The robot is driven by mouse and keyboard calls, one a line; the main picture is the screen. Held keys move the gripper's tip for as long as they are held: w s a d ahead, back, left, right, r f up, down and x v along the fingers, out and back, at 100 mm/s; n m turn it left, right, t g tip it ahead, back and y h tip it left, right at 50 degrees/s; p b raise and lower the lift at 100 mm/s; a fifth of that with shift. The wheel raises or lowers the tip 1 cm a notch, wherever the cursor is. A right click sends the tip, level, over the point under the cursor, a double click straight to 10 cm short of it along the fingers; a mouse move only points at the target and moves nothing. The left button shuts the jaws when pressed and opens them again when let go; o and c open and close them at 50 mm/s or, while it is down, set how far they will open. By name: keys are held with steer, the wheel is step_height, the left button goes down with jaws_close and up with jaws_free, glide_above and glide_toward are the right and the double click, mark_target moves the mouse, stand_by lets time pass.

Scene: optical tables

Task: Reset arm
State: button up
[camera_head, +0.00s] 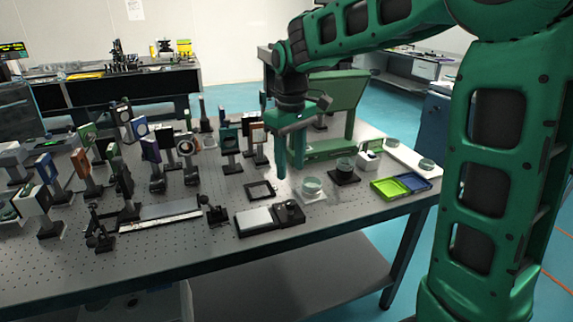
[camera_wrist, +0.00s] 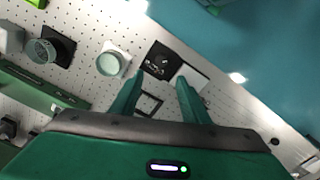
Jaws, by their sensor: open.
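My gripper (camera_head: 281,165) hangs from my green arm over the right part of the optical table (camera_head: 160,245), with its fingers pointing down. In the wrist view its two green fingers (camera_wrist: 157,98) are apart with nothing between them. Beyond and below them lie a black square frame (camera_wrist: 149,104) and a black-and-silver stage (camera_wrist: 165,62). The frame (camera_head: 260,190) and the stage (camera_head: 270,217) also show in the head view, in front of the gripper. The exact height of the fingertips above the table is hard to tell.
A round glass dish on a white base (camera_head: 312,187) and a dark round mount (camera_head: 345,170) stand right of the gripper. Green and blue trays (camera_head: 390,189) lie near the right edge. Several upright optic mounts (camera_head: 187,150) crowd the left. A green frame structure (camera_head: 335,110) stands behind.

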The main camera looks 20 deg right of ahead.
steer(key=s+d+f+m, duration=0.2)
steer(key=s+d+m, duration=0.5)
steer(key=s+d, duration=0.85)
steer(key=s+f+m, duration=0.2)
steer(key=s, duration=0.5)
steer(key=s+d+f+m, duration=0.1)
steer(key=s+f+m, duration=0.1)
steer(key=s, duration=0.6)
steer(key=shift+f, duration=0.25)
steer(key=shift+w+d, duration=0.1)
steer(key=shift+w+f, duration=0.25)
steer(key=shift+w, duration=0.25)
steer(key=shift+c, duration=0.7)
